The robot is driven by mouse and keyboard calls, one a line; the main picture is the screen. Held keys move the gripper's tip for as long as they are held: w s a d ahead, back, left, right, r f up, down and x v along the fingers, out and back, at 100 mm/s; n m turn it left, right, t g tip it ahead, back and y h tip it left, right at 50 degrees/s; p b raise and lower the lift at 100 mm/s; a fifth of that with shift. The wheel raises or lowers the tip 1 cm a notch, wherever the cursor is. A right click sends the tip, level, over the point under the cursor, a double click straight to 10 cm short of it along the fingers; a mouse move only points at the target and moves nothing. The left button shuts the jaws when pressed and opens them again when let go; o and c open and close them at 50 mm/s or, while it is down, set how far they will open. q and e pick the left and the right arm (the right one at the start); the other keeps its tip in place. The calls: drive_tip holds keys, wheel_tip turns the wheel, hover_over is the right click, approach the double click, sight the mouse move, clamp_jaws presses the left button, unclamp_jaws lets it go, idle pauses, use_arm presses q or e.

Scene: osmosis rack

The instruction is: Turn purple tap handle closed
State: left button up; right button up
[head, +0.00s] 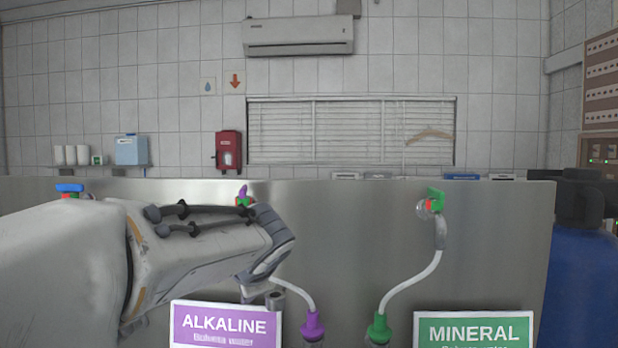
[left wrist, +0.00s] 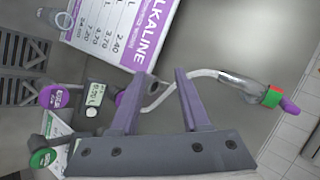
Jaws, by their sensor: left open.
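The purple tap handle (head: 243,190) sits on a red and green tap body at the top of the steel panel, behind and above my left wrist in the head view. In the left wrist view the purple handle (left wrist: 290,106) is at the right edge, on the green and red tap (left wrist: 272,96) with a clear spout and white hose. In the head view my arm hides the fingers and the tap's lower part.
The steel panel (head: 340,220) carries a green-handled tap (head: 435,200) at right and a blue-handled tap (head: 70,188) at left. A purple ALKALINE sign (head: 225,325) and green MINERAL sign (head: 473,332) stand below. White hoses hang to purple (head: 312,325) and green (head: 378,328) connectors.

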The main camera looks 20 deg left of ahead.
sight(242, 189)
use_arm(q)
drive_tip(key=w+a+r+m+t+p, duration=0.1)
drive_tip(key=r+m+t, duration=0.1)
drive_tip(key=r+m, duration=0.3)
drive_tip(key=w+a+r+m+t+y+p, duration=0.1)
drive_tip(key=w+r+m+t, duration=0.1)
drive_tip(key=m, duration=0.8)
drive_tip(key=w+a+r+m+t+p, duration=0.1)
drive_tip(key=r+m+t, duration=0.3)
drive_tip(key=r+m, duration=0.3)
drive_tip(key=shift+w+a+r+m+y+p, duration=0.15)
drive_tip(key=shift+w+r+m+y+p, duration=0.15)
drive_tip(key=shift+w+m+p, duration=0.15)
drive_tip(key=p+x, duration=0.1)
drive_tip(key=x, duration=0.2)
drive_tip(key=r+p+x, duration=0.1)
drive_tip(key=p+x, duration=0.1)
drive_tip(key=x, duration=0.1)
drive_tip(key=shift+w+a+r+p, duration=0.15)
drive_tip(key=shift+w+p, duration=0.15)
drive_tip(key=shift+w+a, duration=0.3)
drive_tip(key=shift+w, duration=0.25)
clamp_jaws()
